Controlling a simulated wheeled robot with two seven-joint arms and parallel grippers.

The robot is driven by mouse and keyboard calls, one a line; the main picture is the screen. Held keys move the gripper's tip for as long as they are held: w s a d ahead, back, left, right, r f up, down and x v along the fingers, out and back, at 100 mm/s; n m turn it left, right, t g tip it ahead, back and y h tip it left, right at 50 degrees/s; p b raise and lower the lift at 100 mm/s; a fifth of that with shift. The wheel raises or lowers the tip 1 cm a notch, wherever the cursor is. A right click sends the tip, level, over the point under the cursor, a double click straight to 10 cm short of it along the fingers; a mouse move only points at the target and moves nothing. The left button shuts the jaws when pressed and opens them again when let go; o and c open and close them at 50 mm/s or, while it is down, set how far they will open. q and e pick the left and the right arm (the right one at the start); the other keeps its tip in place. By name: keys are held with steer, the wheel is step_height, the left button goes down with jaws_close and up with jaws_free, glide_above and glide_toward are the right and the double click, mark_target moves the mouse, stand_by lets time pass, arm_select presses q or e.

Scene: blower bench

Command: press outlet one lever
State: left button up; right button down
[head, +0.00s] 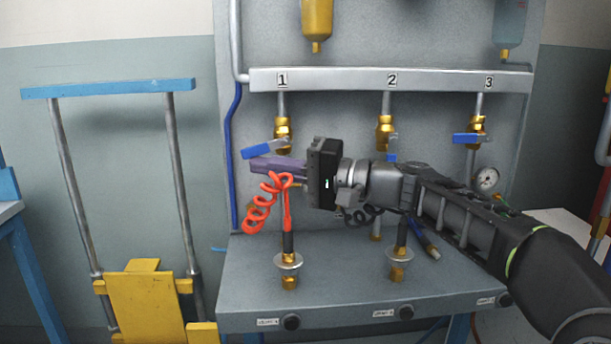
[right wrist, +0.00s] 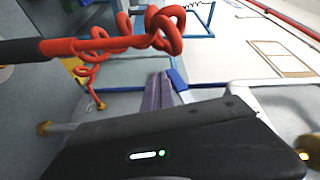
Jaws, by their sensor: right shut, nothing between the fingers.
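The outlet one lever (head: 257,152) is blue and sticks out to the left of its brass valve (head: 283,132), sloping slightly down, under the label 1. My right gripper (head: 253,163) comes in from the right with its purple fingers closed and empty. In the head view the fingertips are right beneath the lever's outer end; I cannot tell whether they touch. In the right wrist view the purple fingers (right wrist: 159,90) lie beside the blue lever (right wrist: 177,80). My left gripper is not in view.
A red coiled hose (head: 262,198) hangs just below my right fingers. The outlet two valve (head: 386,134) and outlet three lever (head: 467,139) are to the right. A grey bench (head: 345,283) with hose fittings stands below. A yellow and blue trolley (head: 148,300) is at left.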

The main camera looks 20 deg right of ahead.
steer(key=p+v, duration=0.1)
steer(key=v, duration=0.6)
steer(key=shift+s+d, duration=0.2)
steer(key=shift+d, duration=0.1)
stand_by(0.5)
